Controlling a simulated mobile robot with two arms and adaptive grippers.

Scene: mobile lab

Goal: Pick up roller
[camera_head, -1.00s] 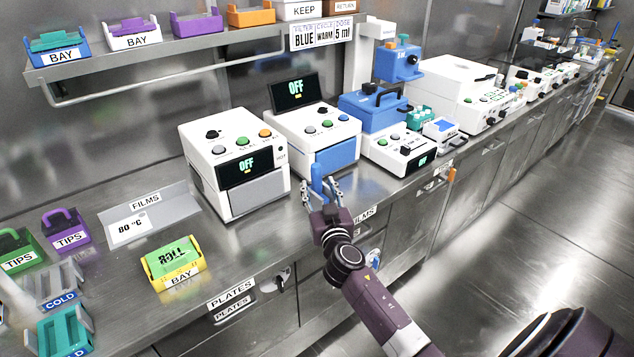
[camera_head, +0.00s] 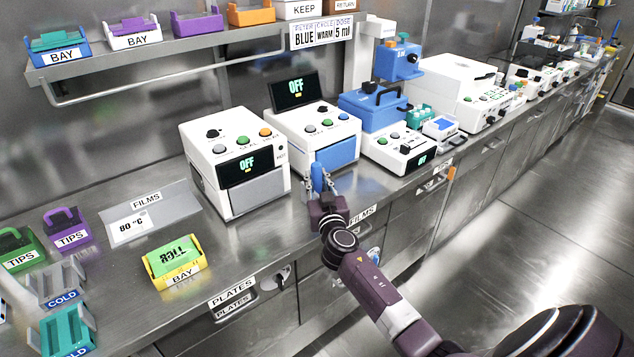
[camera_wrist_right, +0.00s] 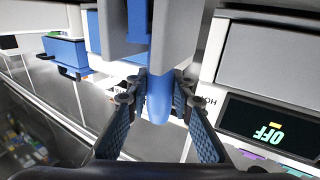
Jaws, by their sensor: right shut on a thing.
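The roller shows as a blue rounded handle (camera_head: 317,178) standing at the front of the middle white machine, near the bench edge. In the right wrist view the same blue handle (camera_wrist_right: 160,95) is between the two textured finger pads. My right gripper (camera_head: 319,187) is shut on this handle, with a finger on each side. The rest of the roller is hard to make out against the machine. My left gripper is not in view.
White machines with OFF screens (camera_head: 238,150) stand close behind and left of the gripper. A yellow bay (camera_head: 181,277) holding a green ROLL box (camera_head: 172,255) sits at left on the bench. The bench between them is clear. A shelf (camera_head: 150,55) runs above.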

